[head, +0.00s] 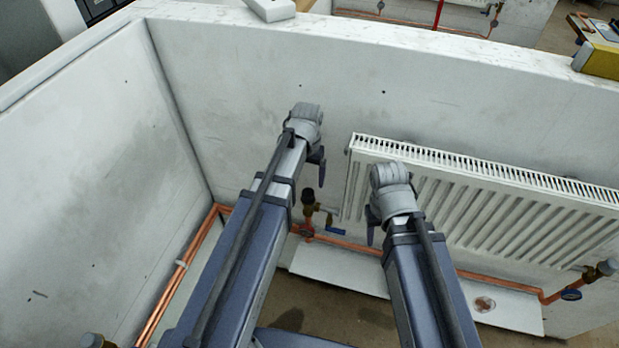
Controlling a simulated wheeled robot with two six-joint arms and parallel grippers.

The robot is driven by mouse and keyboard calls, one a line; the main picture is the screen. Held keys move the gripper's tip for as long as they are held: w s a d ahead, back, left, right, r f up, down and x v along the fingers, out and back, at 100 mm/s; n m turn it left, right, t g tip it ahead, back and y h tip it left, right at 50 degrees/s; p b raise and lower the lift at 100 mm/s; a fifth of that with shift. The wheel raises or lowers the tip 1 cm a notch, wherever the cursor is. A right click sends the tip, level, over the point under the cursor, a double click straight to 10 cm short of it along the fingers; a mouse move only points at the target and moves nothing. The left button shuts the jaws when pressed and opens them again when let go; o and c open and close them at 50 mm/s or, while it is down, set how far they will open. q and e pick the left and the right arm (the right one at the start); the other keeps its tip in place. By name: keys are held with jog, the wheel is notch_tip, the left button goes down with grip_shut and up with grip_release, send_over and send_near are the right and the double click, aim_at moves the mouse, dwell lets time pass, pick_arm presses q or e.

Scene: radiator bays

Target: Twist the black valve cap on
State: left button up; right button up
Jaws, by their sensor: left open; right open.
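A brass valve (308,212) stands on the copper pipe at the left end of the white radiator (480,200). A small dark piece, which looks like the black valve cap (308,196), is at its top; I cannot tell whether it is threaded on. My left gripper (320,172) is open, above and slightly right of the valve in the picture. My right gripper (371,226) is open, in front of the radiator's left end and right of the valve. Both wrists hide much of the fingers. I see nothing held in either gripper.
A blue lever (336,231) sits beside the valve. Another valve (603,269) is at the radiator's lower right. Copper pipe (180,270) runs along the left wall (90,170). A white sheet (340,268) lies below the radiator. A yellow tool (600,55) rests on the wall top.

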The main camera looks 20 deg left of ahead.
aim_at(308, 192)
pick_arm(q)
jog(key=shift+f+b, duration=3.8)
jog(key=shift+f, duration=0.15)
grip_shut()
jog(key=shift+f, duration=0.1)
jog(key=m, duration=0.5)
jog(key=shift+m, duration=0.4)
jog(key=m, duration=0.6)
